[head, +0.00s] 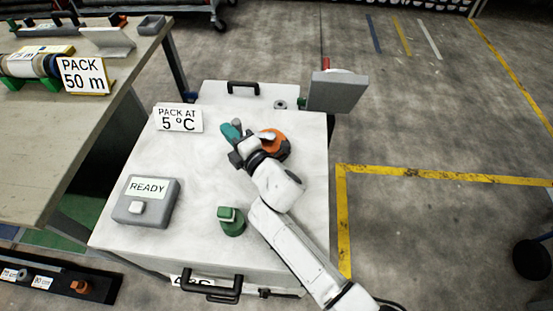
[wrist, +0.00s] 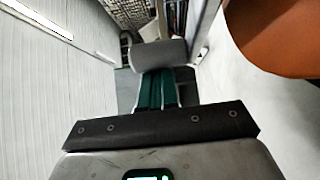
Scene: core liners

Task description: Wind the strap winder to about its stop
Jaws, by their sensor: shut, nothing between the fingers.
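The orange round body, which looks like the strap winder (head: 274,144), stands on the white worktop just right of my gripper, partly hidden by my wrist. A pale grey piece shows on top of it. Its orange side also fills the upper right of the wrist view (wrist: 285,35). My gripper (head: 230,131) has teal fingers, shut and empty, pointing to the upper left, beside the orange body. In the wrist view the fingers (wrist: 157,90) lie together, with a grey rounded piece (wrist: 158,53) at their tips. I cannot tell whether that piece belongs to the winder.
The white worktop (head: 200,160) carries a READY box (head: 147,200) with a button, a green knobbed piece (head: 231,221), a "PACK AT 5 °C" sign (head: 178,118) and a small grey ring (head: 280,104). A grey panel (head: 335,92) stands at the back right edge. A bench (head: 50,120) stands left.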

